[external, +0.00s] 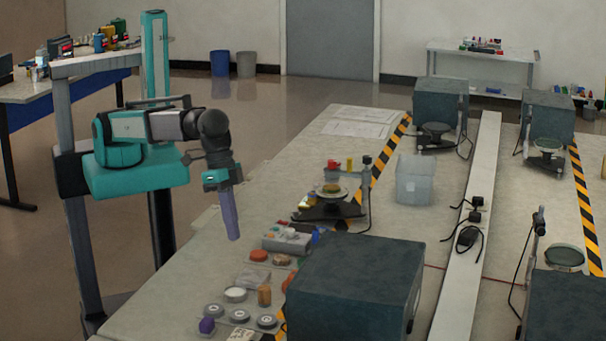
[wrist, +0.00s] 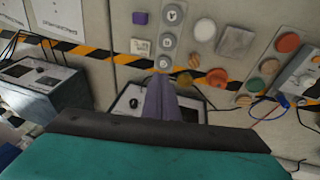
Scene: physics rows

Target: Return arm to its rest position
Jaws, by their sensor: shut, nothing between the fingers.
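My arm (external: 160,124) reaches out from its teal base over the near left edge of the workbench (external: 200,268). My gripper (external: 232,236) hangs pointing down, with its long purple-grey fingers together and empty. It is above the bench, left of the grey box with coloured parts (external: 288,238). In the wrist view, the gripper's fingers (wrist: 160,88) are together in front of the bench top, and nothing shows between them. I cannot tell their exact height above the bench.
A large dark box (external: 350,285) stands on the bench at front right. Small discs (external: 235,294), a purple cube (external: 207,325) and a wooden cylinder (external: 264,294) lie near the front edge. A small pendulum-like stand (external: 330,208) is farther back. Bare floor (external: 270,120) lies behind.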

